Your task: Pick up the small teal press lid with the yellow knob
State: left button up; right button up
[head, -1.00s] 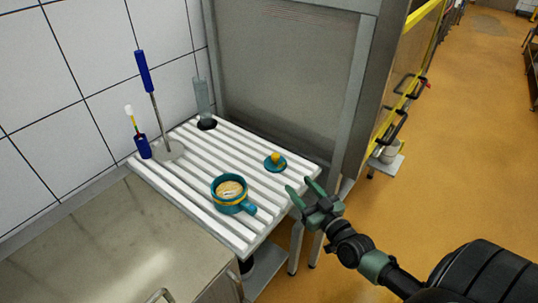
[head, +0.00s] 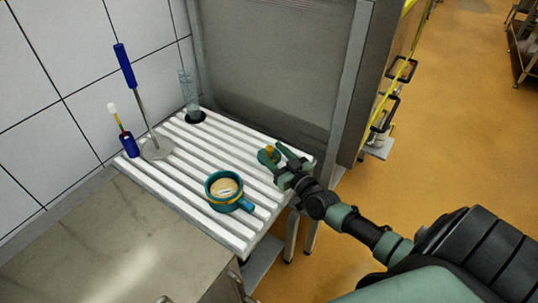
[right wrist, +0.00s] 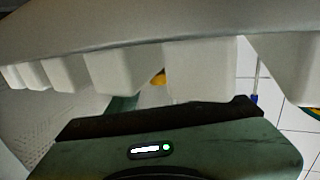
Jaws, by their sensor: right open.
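The small teal press lid with its yellow knob (head: 269,149) sits near the right back edge of the white slatted rack (head: 238,240). My right gripper (head: 273,152) is open, its fingertips at the lid in the head view. The fingers hide part of the teal disc, and I cannot tell whether they touch it. In the right wrist view, a small bit of yellow (right wrist: 158,79), probably the knob, shows between white slats; the rest is hidden. My left gripper is not in view.
A teal mould cup (head: 224,190) with a handle stands front left of the lid. A blue-handled tool with a round plate (head: 156,148), a brush (head: 128,145) and a clear cylinder (head: 189,92) stand farther left. A grey panel (head: 275,75) rises behind the rack.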

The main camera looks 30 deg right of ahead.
aim_at(273, 160)
jog(key=shift+s, duration=0.1)
grip_shut()
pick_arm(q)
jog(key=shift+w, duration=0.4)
pick_arm(e)
jog(key=shift+r, duration=0.1)
jog(key=shift+r, duration=0.2)
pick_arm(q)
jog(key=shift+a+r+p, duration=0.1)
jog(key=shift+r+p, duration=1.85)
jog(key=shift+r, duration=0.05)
pick_arm(e)
notch_tip(273, 160, up, 20)
jog(key=shift+f, duration=0.2)
